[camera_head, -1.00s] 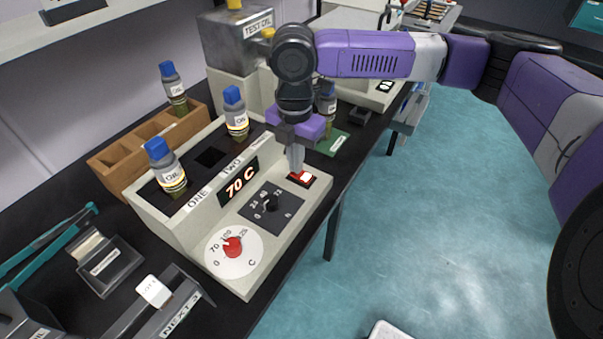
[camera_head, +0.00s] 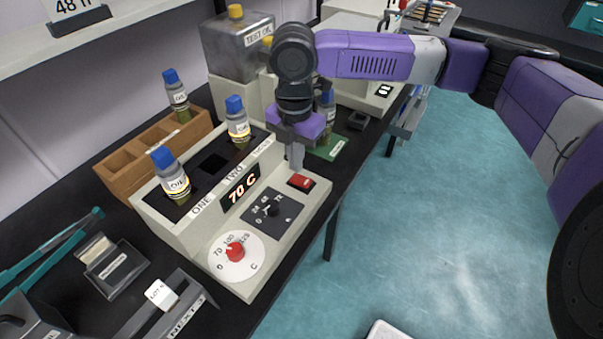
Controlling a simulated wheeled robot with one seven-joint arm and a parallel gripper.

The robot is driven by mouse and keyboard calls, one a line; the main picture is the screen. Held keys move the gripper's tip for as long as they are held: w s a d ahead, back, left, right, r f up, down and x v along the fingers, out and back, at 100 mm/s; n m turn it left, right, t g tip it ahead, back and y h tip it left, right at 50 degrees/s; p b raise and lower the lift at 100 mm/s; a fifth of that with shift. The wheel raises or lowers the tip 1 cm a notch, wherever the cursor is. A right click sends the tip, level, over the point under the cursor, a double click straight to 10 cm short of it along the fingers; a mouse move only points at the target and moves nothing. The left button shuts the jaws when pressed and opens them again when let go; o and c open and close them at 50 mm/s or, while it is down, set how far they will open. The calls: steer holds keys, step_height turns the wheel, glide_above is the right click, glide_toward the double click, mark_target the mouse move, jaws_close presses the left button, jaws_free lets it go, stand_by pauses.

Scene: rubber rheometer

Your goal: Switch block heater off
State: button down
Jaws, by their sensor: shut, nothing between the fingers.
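The block heater (camera_head: 200,243) is a cream box on the black bench. Its display (camera_head: 240,189) is lit and reads "70 C". A red rocker switch (camera_head: 302,182) sits at the right end of its sloped front panel, evenly red with no bright patch. My gripper (camera_head: 295,168) is shut and empty, pointing down just behind the switch's upper left edge. I cannot tell whether the tips touch the switch. A red temperature knob (camera_head: 235,252) and a black timer knob (camera_head: 273,211) are on the same panel.
Two blue-capped oil bottles (camera_head: 172,176) (camera_head: 237,123) stand in the heater block. A wooden rack (camera_head: 120,179) with another bottle (camera_head: 176,95) is behind it. A test oil tank (camera_head: 237,55) stands at the back. Open floor (camera_head: 440,220) lies right of the bench.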

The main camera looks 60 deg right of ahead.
mark_target(297, 178)
step_height(297, 178, up, 4)
steer(key=p, duration=0.3)
steer(key=shift+s, duration=0.1)
stand_by(0.6)
